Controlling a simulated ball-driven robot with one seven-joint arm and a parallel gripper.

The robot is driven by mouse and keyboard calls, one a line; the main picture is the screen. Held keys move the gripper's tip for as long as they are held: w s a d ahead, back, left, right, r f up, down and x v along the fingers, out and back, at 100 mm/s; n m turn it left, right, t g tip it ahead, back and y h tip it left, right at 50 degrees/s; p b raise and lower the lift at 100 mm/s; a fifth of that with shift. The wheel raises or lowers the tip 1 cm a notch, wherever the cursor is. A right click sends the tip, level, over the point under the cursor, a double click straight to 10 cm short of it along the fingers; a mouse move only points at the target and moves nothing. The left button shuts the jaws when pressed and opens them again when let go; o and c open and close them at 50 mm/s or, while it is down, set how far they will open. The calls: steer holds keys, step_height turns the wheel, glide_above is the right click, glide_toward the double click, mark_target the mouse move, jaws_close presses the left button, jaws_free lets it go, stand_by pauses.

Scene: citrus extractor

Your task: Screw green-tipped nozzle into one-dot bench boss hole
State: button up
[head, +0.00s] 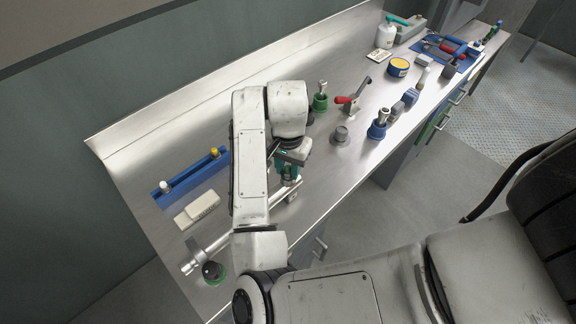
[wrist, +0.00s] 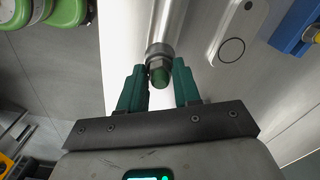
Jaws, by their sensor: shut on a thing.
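My gripper (wrist: 160,78) has two green fingers, one on each side of the green-tipped nozzle (wrist: 160,74), and is shut on it. The nozzle's green end faces the wrist camera, with a metal hex collar and round body beyond it. A shiny metal tube lies beyond the nozzle; I cannot tell whether they touch. In the head view my gripper (head: 288,176) is low over the bench, partly hidden by my arm, and the nozzle is not clear there. A pale plate (wrist: 236,30) with a ring mark and a small dark dot lies right of the nozzle. I cannot identify the one-dot boss hole.
A blue rack (head: 187,180) holds white-tipped and yellow-tipped pieces. A grey knob (head: 341,134) and red-handled clamp (head: 352,96) stand to the right.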

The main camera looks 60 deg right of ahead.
steer(key=shift+m+b, duration=0.3)
steer(key=shift+m, duration=0.5)
steer(key=shift+f+m+b, duration=0.1)
steer(key=shift+m+b, duration=0.3)
steer(key=shift+m, duration=0.5)
steer(key=shift+m+b, duration=0.3)
steer(key=shift+m, duration=0.5)
